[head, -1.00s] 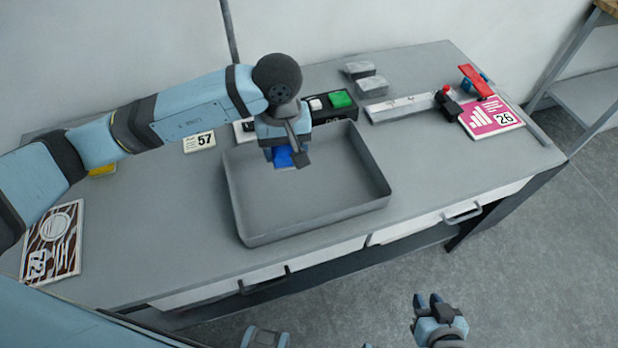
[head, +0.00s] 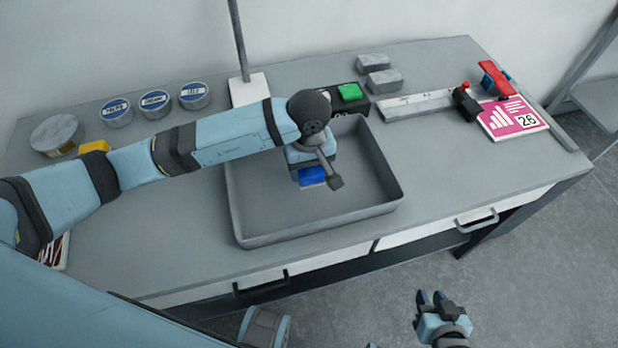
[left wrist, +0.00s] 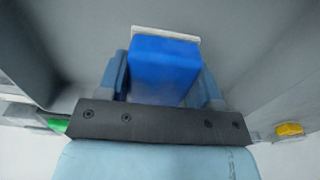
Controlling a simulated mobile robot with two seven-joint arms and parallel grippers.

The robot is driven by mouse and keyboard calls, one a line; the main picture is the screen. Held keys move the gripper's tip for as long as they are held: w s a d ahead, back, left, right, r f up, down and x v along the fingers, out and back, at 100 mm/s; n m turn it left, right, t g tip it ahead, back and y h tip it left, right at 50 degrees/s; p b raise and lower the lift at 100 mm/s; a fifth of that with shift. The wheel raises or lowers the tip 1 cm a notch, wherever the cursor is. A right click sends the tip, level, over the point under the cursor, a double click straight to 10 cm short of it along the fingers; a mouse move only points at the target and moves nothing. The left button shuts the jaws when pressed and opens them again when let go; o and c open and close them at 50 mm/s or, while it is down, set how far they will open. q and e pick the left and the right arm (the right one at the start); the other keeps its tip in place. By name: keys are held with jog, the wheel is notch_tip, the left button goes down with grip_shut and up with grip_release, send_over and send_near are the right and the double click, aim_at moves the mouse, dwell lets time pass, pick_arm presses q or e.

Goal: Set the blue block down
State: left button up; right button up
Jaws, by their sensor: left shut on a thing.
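The blue block (head: 312,175) is in my left gripper (head: 311,178), over the inside of the grey tray (head: 245,241) on the table. In the left wrist view the blue block (left wrist: 166,68) sits between the two fingers, with a pale strip along its far edge. Whether the block touches the tray floor cannot be told. My left gripper is shut on it. My right gripper (head: 432,300) is low in the head view, away from the table over the floor; its two fingers stand apart with nothing between them.
Behind the tray is a dark box with a green button (head: 350,92). Two grey blocks (head: 378,72) and a rail with a red-knobbed slider (head: 466,100) lie right of it. A pink card (head: 513,118) is far right. Several round tins (head: 156,103) stand at the back left. The tray floor looks clear.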

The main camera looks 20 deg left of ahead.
pick_arm(q)
jog(key=shift+f, duration=0.55)
notch_tip(320, 180, down, 4)
jog(key=shift+r, duration=0.1)
jog(key=shift+f+b, duration=0.3)
jog(key=o, duration=0.9)
jog(key=shift+r, duration=0.1)
jog(key=shift+r, duration=0.1)
